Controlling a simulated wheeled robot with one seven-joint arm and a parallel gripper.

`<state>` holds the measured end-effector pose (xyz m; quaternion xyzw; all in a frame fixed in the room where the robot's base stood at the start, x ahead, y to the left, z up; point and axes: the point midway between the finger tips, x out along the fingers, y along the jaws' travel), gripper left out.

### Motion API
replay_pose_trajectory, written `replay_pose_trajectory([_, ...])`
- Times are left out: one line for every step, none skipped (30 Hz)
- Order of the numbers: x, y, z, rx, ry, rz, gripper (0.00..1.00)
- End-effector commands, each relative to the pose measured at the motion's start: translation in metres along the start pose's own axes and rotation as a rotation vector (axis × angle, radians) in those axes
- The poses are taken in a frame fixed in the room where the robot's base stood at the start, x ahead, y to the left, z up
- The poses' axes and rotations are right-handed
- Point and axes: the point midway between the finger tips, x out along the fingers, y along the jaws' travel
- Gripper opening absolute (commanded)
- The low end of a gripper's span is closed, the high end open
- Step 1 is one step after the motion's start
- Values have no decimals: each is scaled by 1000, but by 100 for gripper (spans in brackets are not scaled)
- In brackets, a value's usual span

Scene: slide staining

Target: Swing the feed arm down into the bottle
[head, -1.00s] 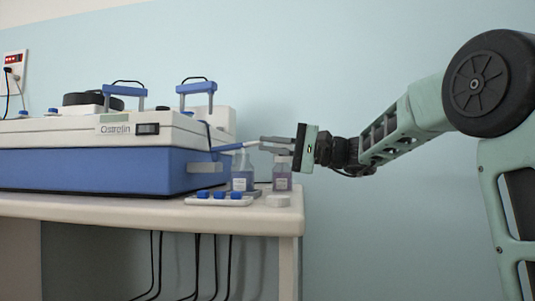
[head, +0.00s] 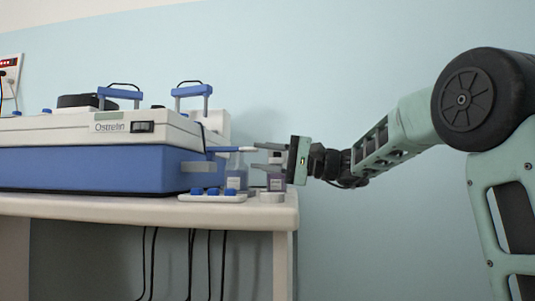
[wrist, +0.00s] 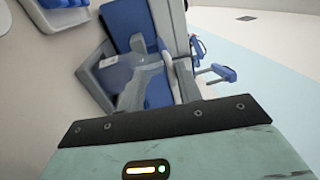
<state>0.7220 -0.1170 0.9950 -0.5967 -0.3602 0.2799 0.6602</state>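The feed arm (head: 228,149) is a thin blue bar with a pale tip, reaching right from the blue-and-white machine (head: 95,168). It lies nearly level above a clear bottle (head: 236,180) with a pale label. A second bottle (head: 276,183) with purplish liquid stands to the right, partly behind my gripper. My gripper (head: 256,157) comes from the right with its fingers apart. Its upper finger is close to the feed arm's tip; contact is unclear. In the wrist view my gripper's fingers (wrist: 162,72) are also spread, with blue parts between and beyond them.
A white tray with blue caps (head: 212,196) and a round white piece (head: 271,197) lie at the front of the white table (head: 150,211). The table ends just right of the bottles.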

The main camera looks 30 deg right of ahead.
Motion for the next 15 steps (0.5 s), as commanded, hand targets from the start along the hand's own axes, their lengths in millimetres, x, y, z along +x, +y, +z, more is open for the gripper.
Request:
replay_pose_trajectory([2, 6, 1, 7, -5, 8, 32])
replay_pose_trajectory([2, 6, 1, 7, -5, 7, 32])
replay_pose_trajectory([2, 5, 1, 6, -5, 7, 32])
replay_pose_trajectory([1, 5, 1, 5, -4, 7, 32])
replay_pose_trajectory([1, 4, 1, 5, -4, 6, 32])
replay_pose_trajectory([1, 4, 0, 4, -3, 6, 32])
replay_pose_trajectory([1, 4, 0, 3, -3, 6, 32])
replay_pose_trajectory([0, 3, 0, 3, -3, 6, 32])
replay_pose_trajectory([0, 3, 0, 2, -3, 5, 32])
replay_pose_trajectory([0, 2, 0, 2, -2, 5, 32])
replay_pose_trajectory([0, 2, 0, 1, -2, 5, 32])
replay_pose_trajectory([0, 2, 0, 1, -1, 4, 32])
replay_pose_trajectory([-1, 2, 0, 0, -1, 4, 32])
replay_pose_trajectory([-1, 2, 0, 0, -1, 4, 32])
replay_pose_trajectory([-1, 1, 0, 0, 0, 4, 32])
